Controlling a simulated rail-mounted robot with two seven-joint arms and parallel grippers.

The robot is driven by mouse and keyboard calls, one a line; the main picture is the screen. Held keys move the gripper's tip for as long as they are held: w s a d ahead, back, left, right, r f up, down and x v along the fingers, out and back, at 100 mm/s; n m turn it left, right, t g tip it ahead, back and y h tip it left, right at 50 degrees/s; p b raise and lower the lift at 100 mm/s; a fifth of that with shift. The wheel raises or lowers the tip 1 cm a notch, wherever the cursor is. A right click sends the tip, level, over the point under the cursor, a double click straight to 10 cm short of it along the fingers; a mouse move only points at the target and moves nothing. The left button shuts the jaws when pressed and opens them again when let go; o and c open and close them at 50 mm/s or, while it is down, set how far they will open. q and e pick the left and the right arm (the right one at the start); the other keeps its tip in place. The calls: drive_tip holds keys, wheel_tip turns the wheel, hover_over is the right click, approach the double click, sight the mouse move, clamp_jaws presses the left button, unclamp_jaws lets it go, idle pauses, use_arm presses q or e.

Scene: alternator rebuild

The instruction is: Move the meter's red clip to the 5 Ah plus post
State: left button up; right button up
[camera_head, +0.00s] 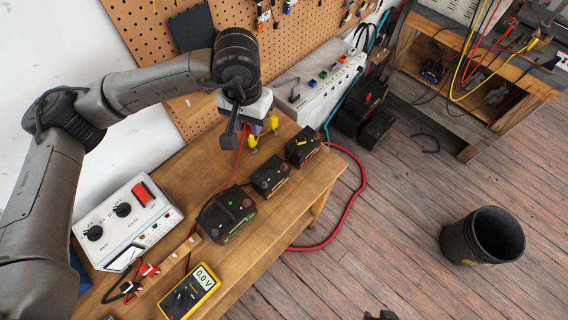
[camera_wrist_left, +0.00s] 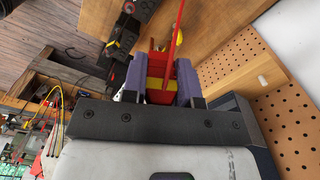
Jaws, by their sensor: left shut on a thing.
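My left gripper (camera_head: 259,127) is over the far part of the bench, near the pegboard. In the left wrist view its purple fingers are shut on the red clip (camera_wrist_left: 158,70), which has a yellow band across it. A red lead runs from the clip to the yellow meter (camera_head: 191,292), whose display reads 0.0 V. The clip is mostly hidden in the head view. Three dark batteries stand in a row: a large one (camera_head: 228,213), a middle one (camera_head: 270,176) and a far one (camera_head: 302,146). Their Ah labels are too small to read. The clip appears apart from them.
A white power supply (camera_head: 127,222) stands at the bench's left, with red and black clips (camera_head: 138,280) in front. Yellow pieces (camera_head: 274,123) show beside my left gripper. A white socket box (camera_head: 322,86) lies behind. A black bucket (camera_head: 482,236) stands on the floor.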

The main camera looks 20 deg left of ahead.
use_arm(q)
drive_tip(key=shift+f+b, duration=0.1)
drive_tip(key=shift+b, duration=0.45)
drive_tip(key=w+d+n, duration=0.1)
drive_tip(key=d+n, duration=0.1)
drive_tip(key=n, duration=0.1)
drive_tip(key=n+b, duration=0.2)
drive_tip(key=n, duration=0.8)
hover_over(284, 164)
wheel_tip(284, 164, down, 14)
drive_tip(key=b, duration=1.1)
drive_tip(key=shift+f, duration=0.1)
drive_tip(key=shift+f+b, duration=0.7)
drive_tip(key=shift+b, duration=0.1)
drive_tip(key=shift+f, duration=0.1)
drive_tip(key=shift+f, duration=0.15)
